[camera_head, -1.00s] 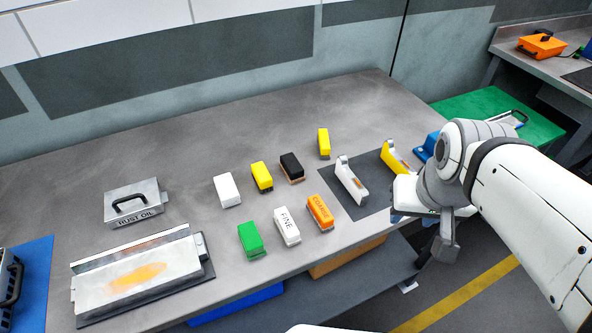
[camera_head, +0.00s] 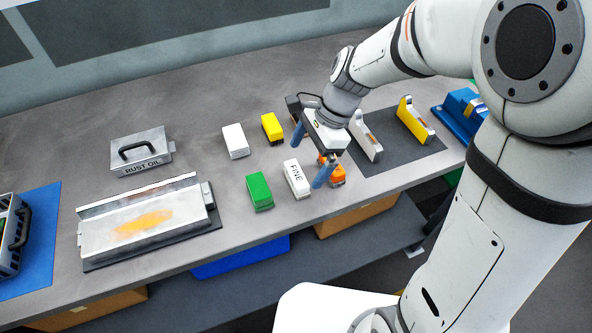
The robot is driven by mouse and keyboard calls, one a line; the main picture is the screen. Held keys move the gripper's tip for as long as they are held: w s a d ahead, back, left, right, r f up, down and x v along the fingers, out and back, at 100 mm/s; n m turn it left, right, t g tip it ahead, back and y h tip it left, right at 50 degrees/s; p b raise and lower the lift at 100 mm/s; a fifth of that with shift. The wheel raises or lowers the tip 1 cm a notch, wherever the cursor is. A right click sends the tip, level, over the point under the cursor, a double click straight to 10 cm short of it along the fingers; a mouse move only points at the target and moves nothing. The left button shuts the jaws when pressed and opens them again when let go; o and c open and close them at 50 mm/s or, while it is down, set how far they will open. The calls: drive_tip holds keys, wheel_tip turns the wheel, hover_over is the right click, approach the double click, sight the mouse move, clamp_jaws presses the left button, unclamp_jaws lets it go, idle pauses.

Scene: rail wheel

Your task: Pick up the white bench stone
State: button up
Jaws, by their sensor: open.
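A plain white block (camera_head: 235,141) lies on the grey bench, left of my gripper. A second white block (camera_head: 296,179), lettered FINE, with a grey-green lower edge, lies nearer the front between a green block and an orange block. My gripper (camera_head: 310,157) has its two blue-tipped fingers spread and holds nothing. In the picture it hangs above and right of the FINE block; one fingertip appears close to that block's right side, but I cannot tell whether they touch. Both white blocks are mostly uncovered.
A green block (camera_head: 259,191), yellow block (camera_head: 272,128) and partly hidden orange block (camera_head: 336,174) lie close by. A black block (camera_head: 294,104) is partly behind my gripper. White (camera_head: 366,140) and yellow (camera_head: 415,121) holders stand right. A RUST OIL box (camera_head: 141,152) and metal tray (camera_head: 146,220) are left.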

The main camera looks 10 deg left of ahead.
sight(297, 173)
drive_tip(key=x, duration=0.6)
drive_tip(key=shift+w+a+f, duration=0.1)
drive_tip(key=shift+a+f, duration=0.15)
drive_tip(key=shift+f, duration=0.05)
drive_tip(key=c, duration=1)
